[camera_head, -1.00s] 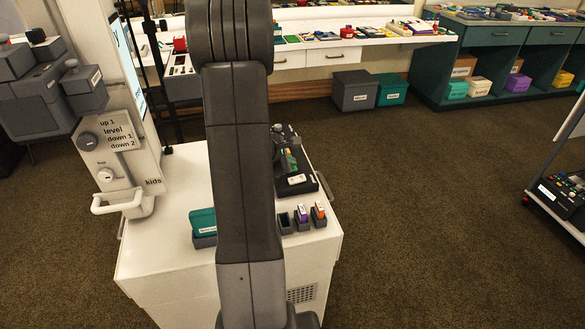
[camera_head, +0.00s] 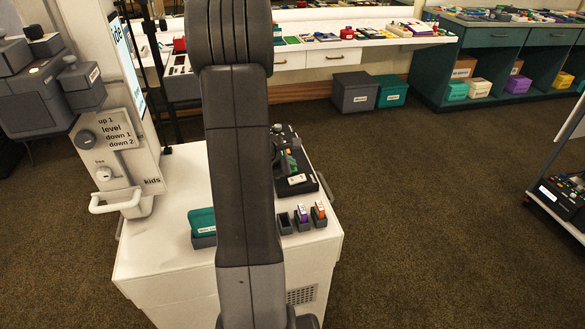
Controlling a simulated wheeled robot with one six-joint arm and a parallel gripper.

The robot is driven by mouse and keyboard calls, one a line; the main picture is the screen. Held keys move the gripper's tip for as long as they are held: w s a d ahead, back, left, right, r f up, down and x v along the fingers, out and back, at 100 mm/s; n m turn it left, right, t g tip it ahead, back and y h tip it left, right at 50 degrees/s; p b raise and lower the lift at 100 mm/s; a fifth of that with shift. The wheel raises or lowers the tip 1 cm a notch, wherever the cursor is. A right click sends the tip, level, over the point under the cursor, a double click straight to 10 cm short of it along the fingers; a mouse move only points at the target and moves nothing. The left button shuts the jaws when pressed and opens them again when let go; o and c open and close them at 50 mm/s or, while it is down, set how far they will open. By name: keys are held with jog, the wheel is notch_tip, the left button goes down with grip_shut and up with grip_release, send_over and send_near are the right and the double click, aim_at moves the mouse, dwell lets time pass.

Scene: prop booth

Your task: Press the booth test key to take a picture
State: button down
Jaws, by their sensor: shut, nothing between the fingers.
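A black console (camera_head: 309,184) stands on the white cabinet, right of my arm. Green parts and a small white labelled key or plate (camera_head: 296,179) show on it. I cannot read the label, so I cannot tell which part is the test key. My gripper (camera_head: 283,160) shows only in part at the console, just right of my dark arm link, which hides the rest. It looks shut and empty. Whether it touches a key cannot be told. The booth (camera_head: 143,140) stands at the left with a screen, knobs and a level label.
The white cabinet top (camera_head: 160,240) holds a teal box (camera_head: 202,222) and several small dark holders (camera_head: 302,218) with coloured inserts. Dark boxes (camera_head: 40,95) jut out at the left. A control cart (camera_head: 562,195) stands far right. The carpet between is clear.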

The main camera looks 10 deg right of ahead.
jog(key=shift+r+p, duration=0.4)
jog(key=shift+r, duration=0.4)
jog(key=shift+r+p, duration=1.8)
jog(key=shift+r, duration=0.75)
jog(key=shift+f, duration=0.2)
jog(key=shift+f+b, duration=0.7)
jog(key=shift+f, duration=0.15)
jog(key=shift+r+p, duration=0.5)
jog(key=shift+p, duration=0.3)
jog(key=p, duration=0.2)
jog(key=shift+r+p, duration=0.3)
jog(key=shift+r, duration=0.05)
